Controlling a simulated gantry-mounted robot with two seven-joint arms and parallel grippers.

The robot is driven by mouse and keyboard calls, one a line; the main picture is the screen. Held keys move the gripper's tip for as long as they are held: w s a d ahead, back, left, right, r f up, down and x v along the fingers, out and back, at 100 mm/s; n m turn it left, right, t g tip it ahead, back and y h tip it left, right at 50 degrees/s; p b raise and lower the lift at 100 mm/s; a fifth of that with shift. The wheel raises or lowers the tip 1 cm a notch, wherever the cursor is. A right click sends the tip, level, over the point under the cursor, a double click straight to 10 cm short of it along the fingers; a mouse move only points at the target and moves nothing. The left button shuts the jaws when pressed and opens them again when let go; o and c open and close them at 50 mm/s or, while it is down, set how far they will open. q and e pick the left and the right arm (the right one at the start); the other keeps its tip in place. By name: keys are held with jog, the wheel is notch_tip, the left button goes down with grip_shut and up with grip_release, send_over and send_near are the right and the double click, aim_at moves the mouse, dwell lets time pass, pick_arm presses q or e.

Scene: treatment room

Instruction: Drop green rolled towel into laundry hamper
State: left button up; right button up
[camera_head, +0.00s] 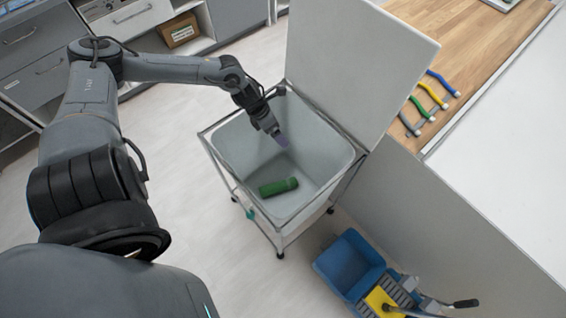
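The green rolled towel (278,187) lies on the bottom of the laundry hamper (229,150), near its front wall. The hamper is a grey open bin in a wheeled metal frame, with its white lid (350,60) raised at the back right. My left gripper (281,139) reaches in from the left over the hamper's opening and points down, above the towel and apart from it. Its fingers are small and seen nearly edge-on, so I cannot tell how far apart they are. My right gripper is out of view.
A blue mop bucket (349,262) with a yellow and grey wringer stands at the hamper's front right. A wooden counter (445,40) with several coloured-handled tools is at the right. Grey drawers and a shelf with a cardboard box (179,30) are at the back left.

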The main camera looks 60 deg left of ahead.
pick_arm(q)
jog(key=p+v, duration=0.7)
jog(key=v, duration=0.2)
jog(key=shift+r, duration=0.35)
jog(key=shift+s+a+f, duration=0.1)
jog(key=shift+s, duration=0.1)
